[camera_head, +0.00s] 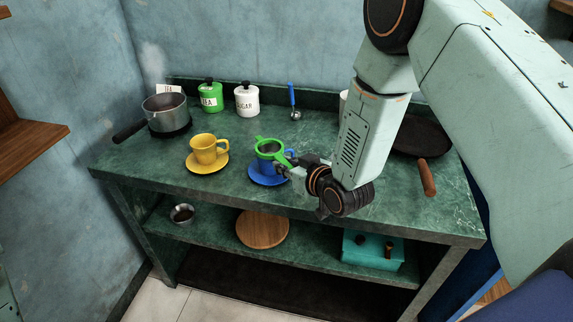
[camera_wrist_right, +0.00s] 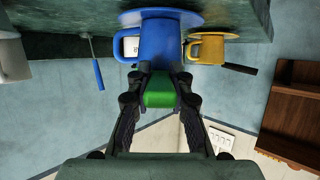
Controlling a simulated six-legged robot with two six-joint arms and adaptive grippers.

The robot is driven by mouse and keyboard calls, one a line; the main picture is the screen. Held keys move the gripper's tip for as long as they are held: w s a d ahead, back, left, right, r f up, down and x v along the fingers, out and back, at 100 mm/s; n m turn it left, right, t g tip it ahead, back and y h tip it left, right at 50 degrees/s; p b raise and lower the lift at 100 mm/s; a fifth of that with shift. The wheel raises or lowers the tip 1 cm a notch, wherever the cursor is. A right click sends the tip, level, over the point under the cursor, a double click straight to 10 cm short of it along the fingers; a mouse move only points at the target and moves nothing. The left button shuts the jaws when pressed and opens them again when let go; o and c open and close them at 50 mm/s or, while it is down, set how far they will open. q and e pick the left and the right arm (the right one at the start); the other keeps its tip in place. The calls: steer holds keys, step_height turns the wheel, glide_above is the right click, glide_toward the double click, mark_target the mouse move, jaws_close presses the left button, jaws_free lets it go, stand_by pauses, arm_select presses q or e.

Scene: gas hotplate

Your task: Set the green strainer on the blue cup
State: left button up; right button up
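The green strainer (camera_head: 268,145) is over the mouth of the blue cup (camera_head: 264,165), roughly level; I cannot tell whether it touches the rim. The cup stands upright on a blue saucer (camera_head: 257,178). My right gripper (camera_head: 284,167) is at the right of the cup, with its fingers closed around the strainer's handle. In the right wrist view, which is upside down, the fingers (camera_wrist_right: 160,92) pinch the green handle (camera_wrist_right: 160,88) in front of the blue cup (camera_wrist_right: 159,42). The strainer's bowl is hidden there. My left gripper is not in view.
A yellow cup (camera_head: 204,148) on a yellow saucer (camera_head: 207,167) stands left of the blue cup. A steaming pot (camera_head: 165,110), green tea jar (camera_head: 210,97), white sugar jar (camera_head: 247,100) and blue-handled ladle (camera_head: 292,95) are behind. A dark pan (camera_head: 425,137) is at right.

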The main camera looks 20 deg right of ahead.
steer(key=o, duration=0.5)
steer(key=shift+o, duration=0.2)
steer(key=shift+s, duration=0.1)
steer(key=v, duration=1.2)
steer(key=shift+r, duration=0.1)
steer(key=s+f+m+g+h+b, duration=0.2)
steer(key=s+f+g, duration=1.1)
steer(key=s+f, duration=1.3)
steer(key=s+b, duration=0.2)
steer(key=s, duration=0.1)
steer(key=shift+a+m+h, duration=0.35)
steer(key=shift+m+h, duration=0.05)
